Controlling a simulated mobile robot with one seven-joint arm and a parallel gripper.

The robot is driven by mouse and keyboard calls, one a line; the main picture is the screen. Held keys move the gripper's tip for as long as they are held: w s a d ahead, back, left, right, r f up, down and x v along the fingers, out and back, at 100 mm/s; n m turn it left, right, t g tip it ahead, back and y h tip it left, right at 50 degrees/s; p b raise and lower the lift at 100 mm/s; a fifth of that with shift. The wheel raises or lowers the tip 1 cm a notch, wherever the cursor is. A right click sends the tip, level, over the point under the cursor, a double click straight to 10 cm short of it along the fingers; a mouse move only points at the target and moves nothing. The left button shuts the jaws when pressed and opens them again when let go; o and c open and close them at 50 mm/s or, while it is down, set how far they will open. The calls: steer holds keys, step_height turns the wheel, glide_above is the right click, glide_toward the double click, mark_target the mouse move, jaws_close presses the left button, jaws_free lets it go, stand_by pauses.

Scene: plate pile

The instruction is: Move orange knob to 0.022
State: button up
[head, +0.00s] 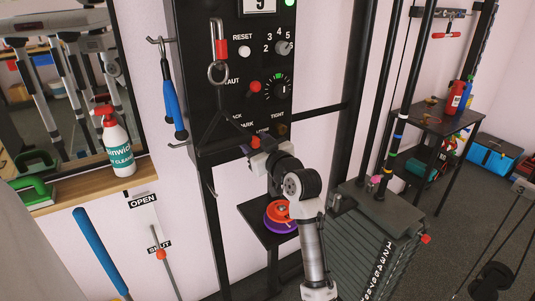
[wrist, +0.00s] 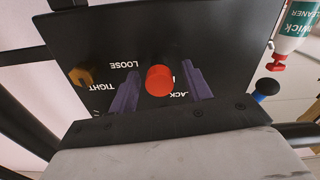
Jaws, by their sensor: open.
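An orange-red knob (wrist: 160,80) stands out from the black panel (wrist: 225,60) in the wrist view. The two dark purple fingers of my gripper (wrist: 163,90) are open, one on each side of the knob, with a gap to each. Nothing is held. In the head view my gripper (head: 257,153) is at the lower part of the panel, and the knob (head: 255,142) shows just above it. Its track or scale is mostly hidden. The white words LOOSE, TIGHT and a partly hidden word ending in ACK are around it.
A brown knob (head: 282,129) is to the right on the panel, and a second red knob (head: 255,86) is higher up. A small shelf (head: 250,213) with orange and purple discs is below.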

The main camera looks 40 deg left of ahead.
steer(key=b+v, duration=0.3)
steer(key=v, duration=0.9)
steer(key=shift+s+d, duration=0.2)
steer(key=shift+d, duration=0.15)
